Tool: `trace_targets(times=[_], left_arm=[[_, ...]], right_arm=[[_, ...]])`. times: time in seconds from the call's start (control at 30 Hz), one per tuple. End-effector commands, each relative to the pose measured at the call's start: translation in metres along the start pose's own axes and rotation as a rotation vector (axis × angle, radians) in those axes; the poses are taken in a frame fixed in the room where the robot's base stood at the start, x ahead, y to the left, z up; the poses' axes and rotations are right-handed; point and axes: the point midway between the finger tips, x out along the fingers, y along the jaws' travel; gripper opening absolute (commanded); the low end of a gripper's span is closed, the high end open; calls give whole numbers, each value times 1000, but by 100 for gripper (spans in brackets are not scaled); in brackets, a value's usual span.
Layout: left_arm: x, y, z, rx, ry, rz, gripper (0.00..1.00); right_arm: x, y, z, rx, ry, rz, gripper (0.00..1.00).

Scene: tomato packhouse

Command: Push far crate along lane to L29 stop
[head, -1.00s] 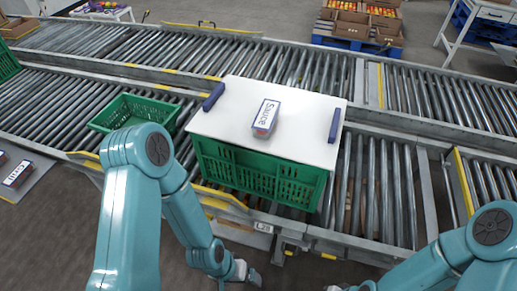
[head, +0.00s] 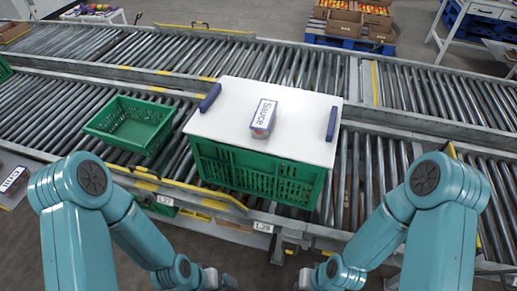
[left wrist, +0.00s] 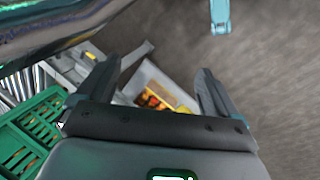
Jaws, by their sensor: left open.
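A large green crate (head: 215,165) with a white lid (head: 205,125) sits on the near roller lane, just behind the L29 label (head: 263,227). A smaller open green crate (head: 150,137), apparently empty, sits left of it on the same lane. A green crate (left wrist: 20,125) shows at the left of the left wrist view. My left gripper (head: 226,280) is low in front of the lane, clear of the crates. In the left wrist view its fingers (left wrist: 155,85) are open with nothing between them. My right gripper (head: 303,277) is low to its right; its jaws are too small to read.
A box marked Sauce (head: 263,118) lies on the lid, between two blue handles. A yellow-edged rail (head: 190,193) runs along the lane's front. A second roller lane (head: 270,62) runs behind. Another green crate (head: 5,72) shows at the left edge. Cartons stand on a blue pallet (head: 350,43).

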Motion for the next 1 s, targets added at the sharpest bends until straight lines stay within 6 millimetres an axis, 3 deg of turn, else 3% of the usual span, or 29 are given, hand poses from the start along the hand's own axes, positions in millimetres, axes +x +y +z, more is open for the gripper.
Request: trace_targets(times=[0.57, 0.73, 1.0], left_arm=[[0, 0, 0, 0, 0, 0, 94], [0, 0, 0, 0, 0, 0, 43], [0, 0, 0, 0, 0, 0, 43]], right_arm=[[0, 0, 0, 0, 0, 0, 0], [0, 0, 0, 0, 0, 0, 0], [0, 0, 0, 0, 0, 0, 0]])
